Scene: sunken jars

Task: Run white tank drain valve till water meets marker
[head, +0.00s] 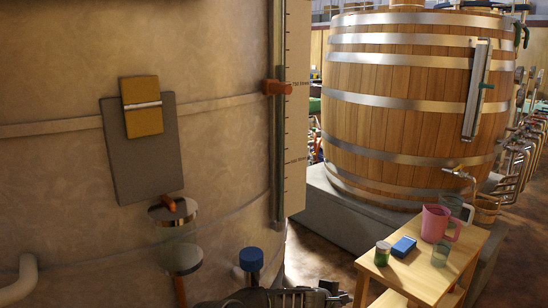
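The white tank (80,80) is a large pale curved vessel filling the left of the head view. A sight tube (278,150) runs down its right edge beside a scale board (296,120) with small, hard-to-read print. An orange-red marker (277,88) sits across the tube; I cannot make out the water level. A blue knob (251,260) stands low on the tank, perhaps its valve; what is below it is hidden. A dark gripper, seemingly my left one (332,295), is cut off at the bottom edge, right of and below the knob. Its fingers are unclear. My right gripper is not in view.
A glass cylinder with metal caps (180,240) and a grey plate (143,165) with a yellow block are on the tank's front. A small wooden table (400,285) at right holds a pink jug (436,222), glasses and a blue box. A wooden barrel (400,110) stands behind.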

